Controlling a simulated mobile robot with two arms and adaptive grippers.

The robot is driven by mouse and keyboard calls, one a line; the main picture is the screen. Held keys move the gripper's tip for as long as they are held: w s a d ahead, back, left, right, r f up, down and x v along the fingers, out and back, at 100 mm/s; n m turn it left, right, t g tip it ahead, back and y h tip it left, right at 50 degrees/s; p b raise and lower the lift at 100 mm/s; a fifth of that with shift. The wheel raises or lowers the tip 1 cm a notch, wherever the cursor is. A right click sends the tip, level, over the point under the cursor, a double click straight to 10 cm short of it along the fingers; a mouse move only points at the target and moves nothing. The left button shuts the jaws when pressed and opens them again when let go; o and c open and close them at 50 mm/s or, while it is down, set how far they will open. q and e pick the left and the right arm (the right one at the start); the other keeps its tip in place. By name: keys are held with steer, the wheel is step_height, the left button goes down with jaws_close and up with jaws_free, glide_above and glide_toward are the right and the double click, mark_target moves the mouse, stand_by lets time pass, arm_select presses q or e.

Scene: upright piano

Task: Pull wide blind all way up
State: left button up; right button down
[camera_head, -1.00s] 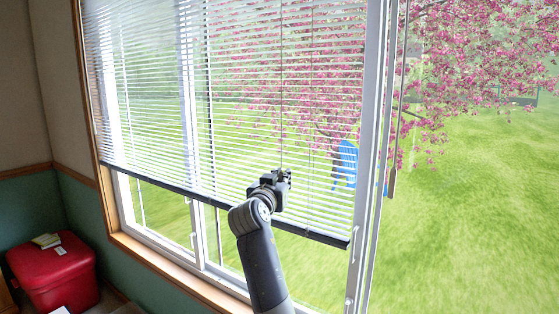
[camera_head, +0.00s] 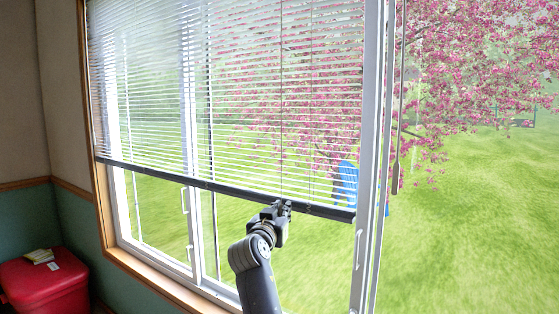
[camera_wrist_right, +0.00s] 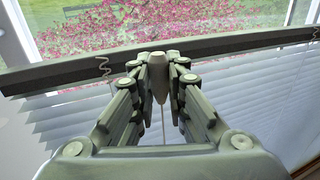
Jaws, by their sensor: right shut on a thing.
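The wide blind (camera_head: 250,120) hangs partly raised over the window, its slats spread out. Its dark bottom rail (camera_head: 225,187) slopes down to the right, with bare glass below it. My right gripper (camera_head: 281,207) is at the rail's height, in front of its right half. A thin cord (camera_head: 282,100) runs up from it. In the right wrist view my gripper (camera_wrist_right: 158,62) is shut on a small grey tapered cord pull (camera_wrist_right: 158,82), and the cord trails from it. The bottom rail (camera_wrist_right: 60,76) crosses behind the fingers. My left gripper is not in view.
The window frame's white post (camera_head: 370,150) stands right of the blind. A hanging wand-like pull (camera_head: 396,175) is beside it. A red box (camera_head: 45,287) with small items on top is at lower left. The wooden sill (camera_head: 160,278) runs below the window.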

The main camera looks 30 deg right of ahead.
arm_select(q)
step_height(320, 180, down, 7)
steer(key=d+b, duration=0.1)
steer(key=b, duration=0.6)
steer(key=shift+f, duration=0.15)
arm_select(e)
step_height(320, 180, down, 9)
steer(key=shift+f, duration=0.15)
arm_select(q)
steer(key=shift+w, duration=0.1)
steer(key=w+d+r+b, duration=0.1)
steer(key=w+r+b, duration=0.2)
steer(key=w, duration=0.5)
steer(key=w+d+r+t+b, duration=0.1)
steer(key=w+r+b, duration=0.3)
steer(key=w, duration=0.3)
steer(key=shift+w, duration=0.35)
arm_select(e)
step_height(320, 180, down, 9)
